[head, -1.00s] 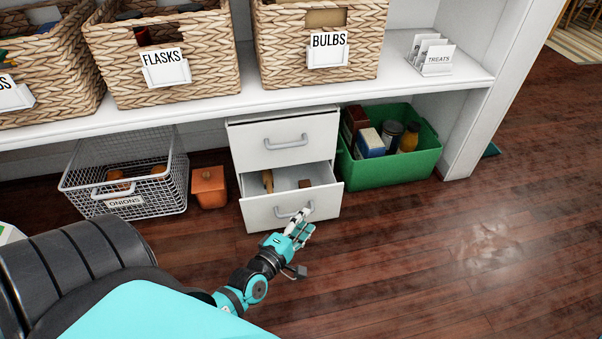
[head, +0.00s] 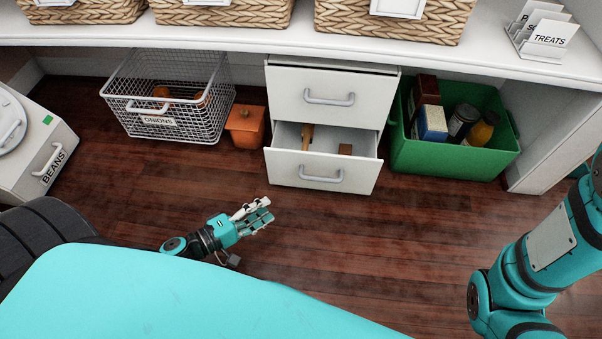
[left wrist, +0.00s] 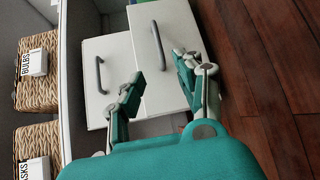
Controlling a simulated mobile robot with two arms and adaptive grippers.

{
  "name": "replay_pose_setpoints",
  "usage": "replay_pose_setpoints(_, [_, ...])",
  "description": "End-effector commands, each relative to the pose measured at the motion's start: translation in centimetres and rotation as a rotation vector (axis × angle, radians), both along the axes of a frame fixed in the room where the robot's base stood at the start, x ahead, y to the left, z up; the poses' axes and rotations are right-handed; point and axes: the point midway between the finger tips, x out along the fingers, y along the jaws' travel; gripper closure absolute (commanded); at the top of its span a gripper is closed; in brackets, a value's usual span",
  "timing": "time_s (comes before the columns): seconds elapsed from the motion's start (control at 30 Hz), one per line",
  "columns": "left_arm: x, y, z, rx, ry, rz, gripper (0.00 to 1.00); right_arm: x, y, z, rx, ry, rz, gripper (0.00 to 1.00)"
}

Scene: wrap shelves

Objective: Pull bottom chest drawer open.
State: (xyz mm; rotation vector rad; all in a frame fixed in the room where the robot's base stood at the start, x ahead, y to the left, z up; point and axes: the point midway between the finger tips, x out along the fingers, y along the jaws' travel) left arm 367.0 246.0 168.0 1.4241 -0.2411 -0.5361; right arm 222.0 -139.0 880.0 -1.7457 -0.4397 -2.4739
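The white chest stands under the shelf, with a closed top drawer (head: 311,88) and a bottom drawer (head: 320,175) pulled out. A tan item (head: 307,135) and a small brown block (head: 345,149) lie inside it. Its grey bar handle (head: 321,174) is free. My left gripper (head: 262,212) is open and empty, in front of the chest and to the left of that handle, apart from it. In the left wrist view its spread fingers (left wrist: 157,84) face the bottom drawer front and handle (left wrist: 158,46). My right arm shows at the right; its gripper is out of view.
A wire onion basket (head: 168,121) and an orange box (head: 246,125) stand left of the chest. A green crate (head: 448,163) with jars and boxes stands close on its right. The floor in front is clear.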

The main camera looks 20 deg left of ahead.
Motion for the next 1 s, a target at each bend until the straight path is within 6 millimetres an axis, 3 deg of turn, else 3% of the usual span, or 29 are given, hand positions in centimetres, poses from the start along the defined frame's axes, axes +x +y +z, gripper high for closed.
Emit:
replay_pose_setpoints(0.27, [3.0,-1.6,-0.6,-0.001,-0.012,-0.004,0.64,-0.7,0.0,-0.8,-0.001,-0.02,-0.001,0.6])
replay_pose_setpoints(0.8, [12.7,-7.1,-2.3,0.001,-0.009,-0.003,0.64,-0.7,0.0,-4.3,-0.001,-0.018,-0.001,0.6])
replay_pose_setpoints(1.0, [14.5,-8.2,-2.5,0.0,-0.008,-0.002,0.64,-0.6,0.0,-4.8,-0.001,-0.017,-0.001,0.6])
